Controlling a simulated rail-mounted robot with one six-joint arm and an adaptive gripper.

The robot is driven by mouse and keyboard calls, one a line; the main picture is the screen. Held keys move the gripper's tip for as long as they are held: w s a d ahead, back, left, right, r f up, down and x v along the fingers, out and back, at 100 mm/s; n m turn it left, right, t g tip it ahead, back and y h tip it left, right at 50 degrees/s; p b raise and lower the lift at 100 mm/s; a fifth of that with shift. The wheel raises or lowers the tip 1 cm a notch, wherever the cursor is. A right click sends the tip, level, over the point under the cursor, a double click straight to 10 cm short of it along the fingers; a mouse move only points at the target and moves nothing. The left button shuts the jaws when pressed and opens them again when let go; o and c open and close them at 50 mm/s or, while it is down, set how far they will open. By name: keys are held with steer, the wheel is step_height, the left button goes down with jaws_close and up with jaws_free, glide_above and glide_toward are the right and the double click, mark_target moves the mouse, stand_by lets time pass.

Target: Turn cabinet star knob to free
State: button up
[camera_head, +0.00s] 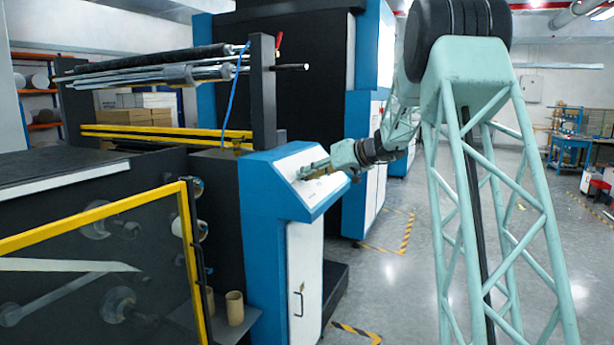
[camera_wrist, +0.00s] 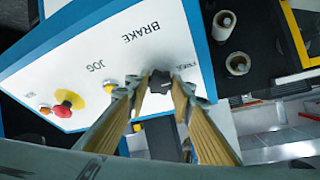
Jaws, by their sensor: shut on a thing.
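The dark star knob (camera_wrist: 160,80) sits on the white sloped panel of the blue and white cabinet (camera_head: 304,187). My gripper (camera_wrist: 159,88) is shut on the knob, with one fingertip on each side of it in the wrist view. The fingers partly cover the knob, so the way it points is hard to tell. In the head view my gripper (camera_head: 315,170) reaches the panel's top from the right, and the knob cannot be made out there. A small label beside the knob is too blurred to read surely.
The panel also bears a red mushroom button (camera_wrist: 68,104) on a yellow ring, and the words BRAKE and JOG. A yellow-framed guard (camera_head: 100,212) stands at the left. Cardboard cores (camera_head: 235,307) stand on a low shelf. Open floor lies right of the cabinet.

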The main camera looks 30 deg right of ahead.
stand_by(0.4)
steer(key=o, duration=0.9)
steer(key=shift+c, duration=0.2)
steer(key=shift+s, duration=0.1)
steer(key=v, duration=1.2)
steer(key=shift+f, duration=0.1)
